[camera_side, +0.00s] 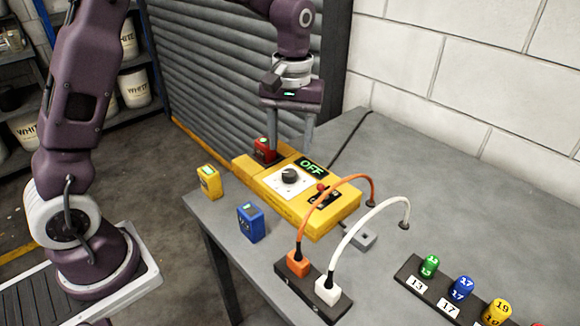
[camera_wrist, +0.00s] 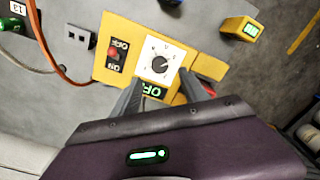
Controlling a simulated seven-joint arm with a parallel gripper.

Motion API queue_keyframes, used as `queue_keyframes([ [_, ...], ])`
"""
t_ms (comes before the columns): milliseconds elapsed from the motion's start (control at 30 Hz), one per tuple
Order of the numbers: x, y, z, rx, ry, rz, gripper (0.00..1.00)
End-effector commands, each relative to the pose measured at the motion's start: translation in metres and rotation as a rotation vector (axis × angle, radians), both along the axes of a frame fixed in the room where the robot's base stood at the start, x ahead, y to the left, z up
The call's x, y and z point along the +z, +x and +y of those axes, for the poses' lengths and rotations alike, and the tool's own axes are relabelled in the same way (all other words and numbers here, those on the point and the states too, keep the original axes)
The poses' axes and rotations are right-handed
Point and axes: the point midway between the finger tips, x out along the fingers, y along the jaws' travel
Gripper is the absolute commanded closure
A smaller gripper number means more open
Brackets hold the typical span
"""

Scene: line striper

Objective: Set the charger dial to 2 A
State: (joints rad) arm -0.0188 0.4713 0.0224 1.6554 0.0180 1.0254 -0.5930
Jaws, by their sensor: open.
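The yellow charger (camera_side: 320,218) lies on the grey table. Its black dial knob (camera_side: 290,176) sits on a white plate and also shows in the wrist view (camera_wrist: 159,65); its setting is too small to read. The display (camera_side: 311,168) reads OFF in green. A red-tipped lever switch (camera_side: 322,191) sits beside the dial. My gripper (camera_side: 288,143) is open and empty, fingers pointing down above the charger's back edge. In the wrist view its fingers (camera_wrist: 160,80) spread either side of the display, short of the knob. A red battery (camera_side: 265,149) stands at the charger's left end.
Yellow (camera_side: 209,181) and blue (camera_side: 250,221) batteries stand near the table's left edge. Orange (camera_side: 325,200) and white (camera_side: 358,230) cables arch up from a black block in front of the charger. A numbered rack (camera_side: 432,284) holds coloured pieces. The table's back right is clear.

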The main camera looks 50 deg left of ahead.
Motion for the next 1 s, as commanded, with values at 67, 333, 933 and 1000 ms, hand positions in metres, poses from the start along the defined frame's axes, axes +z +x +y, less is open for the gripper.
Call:
queue_keyframes([
  [67, -0.010, 0.002, 0.001, 0.010, 0.000, 0.010, 0.48],
  [333, -0.060, 0.000, 0.002, 0.009, -0.001, 0.011, 0.48],
  [933, -0.074, 0.001, 0.002, 0.006, 0.000, 0.006, 0.89],
  [1000, -0.074, 0.001, 0.002, 0.006, 0.000, 0.006, 1.00],
])
